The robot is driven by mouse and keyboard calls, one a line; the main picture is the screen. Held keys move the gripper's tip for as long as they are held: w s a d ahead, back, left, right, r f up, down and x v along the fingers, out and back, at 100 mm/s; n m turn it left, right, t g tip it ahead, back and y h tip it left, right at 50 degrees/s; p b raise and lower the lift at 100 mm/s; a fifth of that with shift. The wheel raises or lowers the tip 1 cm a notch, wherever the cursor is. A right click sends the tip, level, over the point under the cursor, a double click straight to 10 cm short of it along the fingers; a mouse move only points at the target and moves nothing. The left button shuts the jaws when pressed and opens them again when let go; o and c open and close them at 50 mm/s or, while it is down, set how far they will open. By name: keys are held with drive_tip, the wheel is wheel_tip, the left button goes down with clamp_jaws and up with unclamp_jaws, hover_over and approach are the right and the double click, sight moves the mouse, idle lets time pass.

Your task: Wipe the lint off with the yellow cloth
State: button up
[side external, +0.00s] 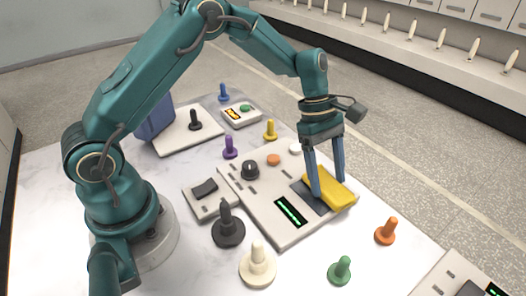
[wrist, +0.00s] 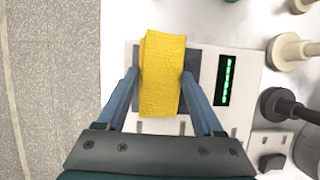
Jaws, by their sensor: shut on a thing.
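The yellow cloth (side external: 337,196) is a folded pad between the fingers of my gripper (side external: 327,187). In the wrist view the cloth (wrist: 163,80) stands lengthwise between the two blue fingers (wrist: 160,75), which are shut on it. It lies over a dark rectangular plate (side external: 309,199) on the right part of the large grey control panel (side external: 250,204). The cloth hides much of the plate, and its far end passes the panel's edge in the wrist view. It looks in contact with the plate. I can make out no lint.
A green-lit display (side external: 290,212) is beside the plate. The panel also carries a black knob (side external: 250,169) and an orange button (side external: 273,160). Orange (side external: 386,232), green (side external: 340,271), cream (side external: 257,266) and black (side external: 228,228) pegs stand around it. A blue bin (side external: 154,117) is at the back left.

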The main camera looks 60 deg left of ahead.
sight(340, 191)
drive_tip(key=shift+a, duration=1.95)
drive_tip(key=shift+d, duration=3.6)
drive_tip(key=shift+a, duration=3.55)
drive_tip(key=shift+d+r, duration=0.1)
drive_tip(key=shift+r, duration=3.95)
